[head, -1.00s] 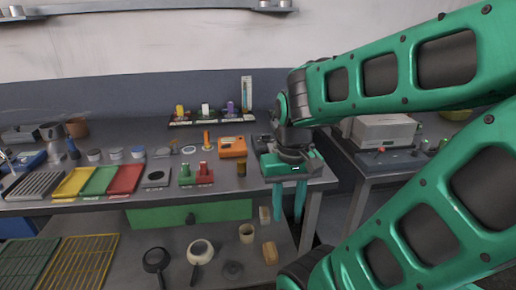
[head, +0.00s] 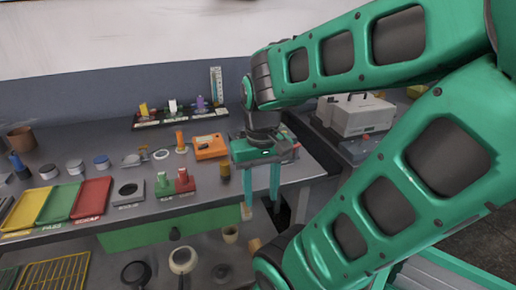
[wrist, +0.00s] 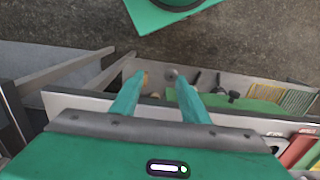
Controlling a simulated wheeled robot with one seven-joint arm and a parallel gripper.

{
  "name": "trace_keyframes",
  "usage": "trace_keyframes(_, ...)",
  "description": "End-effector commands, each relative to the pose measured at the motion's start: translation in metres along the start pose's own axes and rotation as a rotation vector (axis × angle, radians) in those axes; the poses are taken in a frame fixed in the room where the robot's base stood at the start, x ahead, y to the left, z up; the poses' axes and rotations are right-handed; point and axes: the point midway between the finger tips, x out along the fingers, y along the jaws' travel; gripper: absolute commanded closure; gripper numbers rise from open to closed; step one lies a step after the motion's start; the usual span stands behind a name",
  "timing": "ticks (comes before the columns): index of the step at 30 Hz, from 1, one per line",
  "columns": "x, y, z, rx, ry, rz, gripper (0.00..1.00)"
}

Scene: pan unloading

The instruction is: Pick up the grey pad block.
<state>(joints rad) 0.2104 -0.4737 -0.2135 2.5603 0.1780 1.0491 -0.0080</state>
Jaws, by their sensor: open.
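A small pale grey block (head: 246,212), which I take for the grey pad block, is on the lower shelf near the bench's front edge in the head view. It is partly hidden by my left fingertip there. My gripper (head: 262,205) points down just in front of the bench edge, with its two teal fingers apart and nothing between them. Whether it touches the block cannot be told. In the wrist view my gripper (wrist: 157,80) also shows spread fingers over the lower shelf; I cannot make out the grey block there.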

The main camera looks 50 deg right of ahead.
Motion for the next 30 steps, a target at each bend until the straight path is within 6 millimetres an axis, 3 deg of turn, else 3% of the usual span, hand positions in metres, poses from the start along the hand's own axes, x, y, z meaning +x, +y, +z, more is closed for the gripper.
trace_keyframes(2, -0.008, 0.004, 0.003, -0.022, 0.015, -0.013, 0.59)
trace_keyframes(5, -0.021, -0.003, -0.012, -0.124, 0.016, -0.029, 0.59)
trace_keyframes(11, -0.069, -0.001, -0.074, -0.526, 0.041, -0.078, 0.59)
trace_keyframes(15, -0.102, 0.017, -0.121, -0.863, 0.07, -0.095, 0.59)
trace_keyframes(21, -0.136, 0.055, -0.169, -1.285, 0.101, -0.09, 0.59)
trace_keyframes(25, -0.148, 0.074, -0.184, -1.463, 0.108, -0.082, 0.59)
trace_keyframes(30, -0.15, 0.085, -0.192, -1.563, 0.112, -0.078, 0.59)
